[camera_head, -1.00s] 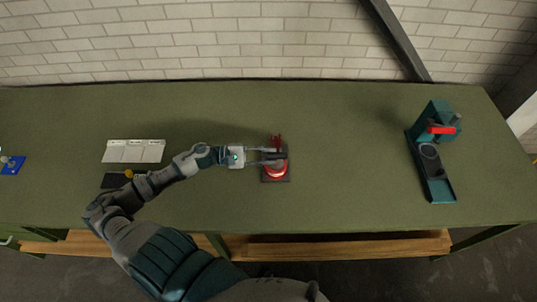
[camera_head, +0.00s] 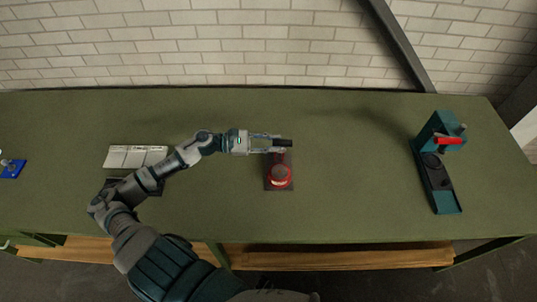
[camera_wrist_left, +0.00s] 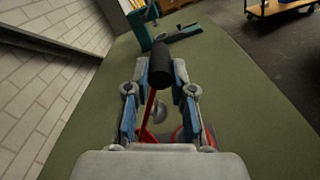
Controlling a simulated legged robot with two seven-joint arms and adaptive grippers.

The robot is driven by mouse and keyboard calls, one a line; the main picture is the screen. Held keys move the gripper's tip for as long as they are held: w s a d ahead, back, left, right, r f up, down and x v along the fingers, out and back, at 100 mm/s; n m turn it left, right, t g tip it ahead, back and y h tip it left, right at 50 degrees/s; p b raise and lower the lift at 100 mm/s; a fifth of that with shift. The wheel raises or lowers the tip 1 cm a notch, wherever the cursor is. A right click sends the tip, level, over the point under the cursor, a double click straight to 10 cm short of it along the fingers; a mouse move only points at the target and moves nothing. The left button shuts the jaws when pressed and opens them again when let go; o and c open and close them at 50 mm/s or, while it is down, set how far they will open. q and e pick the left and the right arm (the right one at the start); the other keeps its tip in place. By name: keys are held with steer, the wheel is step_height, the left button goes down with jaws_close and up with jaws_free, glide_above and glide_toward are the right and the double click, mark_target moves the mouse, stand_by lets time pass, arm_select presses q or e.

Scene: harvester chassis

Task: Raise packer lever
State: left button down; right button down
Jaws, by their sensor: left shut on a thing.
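The packer (camera_head: 280,177) is a red round body on a dark plate near the middle of the bench. Its lever is a thin red rod (camera_wrist_left: 147,120) with a black grip (camera_head: 285,143), which lies above the far side of the packer in the head view. My left gripper (camera_head: 270,144) reaches in from the left and is shut on the black grip. In the left wrist view the black grip (camera_wrist_left: 160,65) sits between the fingertips, and the red body (camera_wrist_left: 181,138) is partly hidden behind the gripper. My right gripper is not in view.
A teal press-like device with a red handle (camera_head: 437,162) stands at the right. A pale segmented panel (camera_head: 135,157) lies at the left, beyond my arm. A blue item (camera_head: 12,169) is at the far left. The green bench between packer and teal device is clear.

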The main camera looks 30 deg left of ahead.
arm_select(q)
steer(key=w+a+r+n+b, duration=0.1)
steer(key=w+a+r+n, duration=0.1)
steer(key=w+r+n, duration=0.1)
steer(key=shift+w+a+n+b, duration=0.4)
steer(key=shift+w+n, duration=0.2)
steer(key=shift+w, duration=0.4)
steer(key=shift+r, duration=0.1)
steer(key=c, duration=1)
jaws_free()
steer(key=shift+w+d, duration=0.1)
steer(key=shift+c, duration=0.2)
steer(key=shift+o, duration=0.2)
steer(key=shift+w+d, duration=0.1)
steer(key=shift+d, duration=0.4)
steer(key=v, duration=1.1)
steer(key=shift+a, duration=0.1)
